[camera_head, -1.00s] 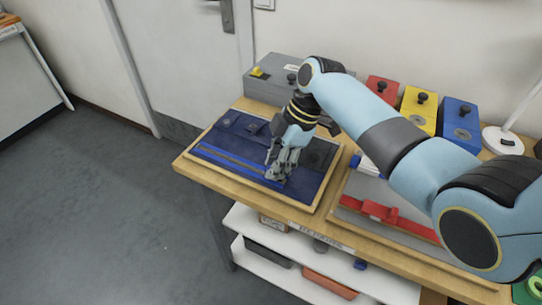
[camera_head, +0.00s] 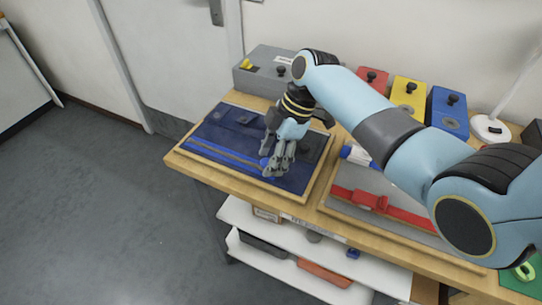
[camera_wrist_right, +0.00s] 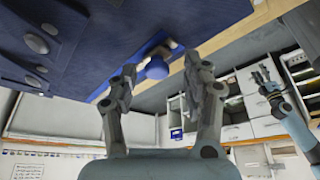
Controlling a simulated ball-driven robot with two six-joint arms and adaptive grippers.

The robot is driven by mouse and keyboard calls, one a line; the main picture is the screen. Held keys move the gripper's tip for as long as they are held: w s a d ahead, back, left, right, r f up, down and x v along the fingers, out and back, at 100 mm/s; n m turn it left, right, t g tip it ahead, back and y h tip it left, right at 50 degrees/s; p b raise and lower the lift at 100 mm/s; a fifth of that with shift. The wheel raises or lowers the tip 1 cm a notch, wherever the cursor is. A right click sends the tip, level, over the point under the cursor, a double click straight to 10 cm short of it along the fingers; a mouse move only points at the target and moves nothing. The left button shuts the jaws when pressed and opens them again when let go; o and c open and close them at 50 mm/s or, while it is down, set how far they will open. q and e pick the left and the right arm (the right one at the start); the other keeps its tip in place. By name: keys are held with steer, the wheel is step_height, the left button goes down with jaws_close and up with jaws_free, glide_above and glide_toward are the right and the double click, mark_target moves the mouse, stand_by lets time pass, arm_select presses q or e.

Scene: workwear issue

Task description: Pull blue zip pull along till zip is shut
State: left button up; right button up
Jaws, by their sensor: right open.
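The dark blue zip board (camera_head: 215,138) lies flat on the wooden bench, with a brighter blue zip strip (camera_head: 222,153) along its front edge. My right gripper (camera_head: 274,171) is over the right end of this strip, pointing down. In the right wrist view the blue zip pull (camera_wrist_right: 157,68) shows between the tips of my open right gripper (camera_wrist_right: 160,80), with a gap to each finger. In the head view the fingers mostly hide the pull. A distant light-blue arm with a gripper (camera_wrist_right: 268,84), seemingly my left, shows in the right wrist view; its jaws are too small to judge.
A second board with a red strip (camera_head: 385,207) lies to the right. A grey box (camera_head: 268,72) and red (camera_head: 371,80), yellow (camera_head: 409,95) and blue (camera_head: 449,110) boxes stand behind. A shelf (camera_head: 300,262) is below the bench front.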

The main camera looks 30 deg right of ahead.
steer(key=v, duration=1.1)
steer(key=shift+d+r, duration=0.25)
steer(key=shift+r, duration=0.1)
steer(key=shift+f, duration=0.1)
